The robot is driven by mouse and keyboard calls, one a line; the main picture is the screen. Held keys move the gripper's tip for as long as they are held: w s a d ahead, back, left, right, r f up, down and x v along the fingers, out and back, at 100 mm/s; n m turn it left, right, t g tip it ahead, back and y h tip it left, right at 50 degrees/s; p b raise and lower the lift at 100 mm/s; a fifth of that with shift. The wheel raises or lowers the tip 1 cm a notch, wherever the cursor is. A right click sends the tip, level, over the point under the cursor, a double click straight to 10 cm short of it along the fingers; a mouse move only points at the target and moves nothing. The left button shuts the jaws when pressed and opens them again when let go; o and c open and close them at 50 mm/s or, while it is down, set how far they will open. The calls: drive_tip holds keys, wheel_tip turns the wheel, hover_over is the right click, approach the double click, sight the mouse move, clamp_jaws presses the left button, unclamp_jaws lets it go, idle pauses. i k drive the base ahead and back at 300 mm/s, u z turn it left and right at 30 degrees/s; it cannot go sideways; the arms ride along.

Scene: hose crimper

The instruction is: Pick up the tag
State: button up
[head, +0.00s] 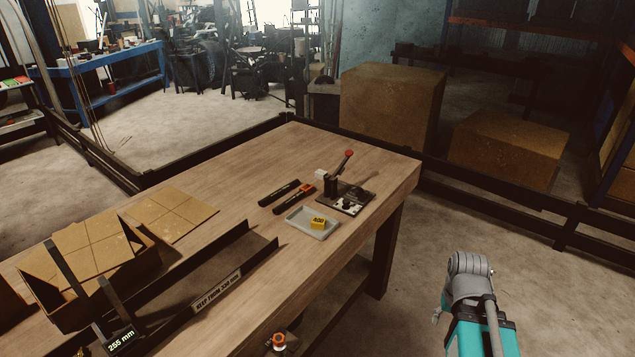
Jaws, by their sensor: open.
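A small yellow tag (318,223) with dark lettering, apparently "A00", lies in a shallow pale grey tray (299,229) on the wooden table. The tray is near the table's right edge, just in front of the crimper (346,199), which has a red-knobbed lever. My gripper's fingers do not show in the head view. Only a teal and grey part of my arm shows at the lower right, beside the table and well apart from the tag.
Two dark hose pieces (279,192) lie left of the crimper. A long dark channel (220,268) with a label, a flat cardboard sheet (172,214) and an open box (88,283) occupy the table's left. The table's far middle is clear.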

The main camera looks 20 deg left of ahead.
sight(319, 173)
drive_tip(key=k, duration=0.3)
drive_tip(key=z, duration=0.1)
drive_tip(key=i, duration=1.2)
drive_tip(key=u, duration=0.6)
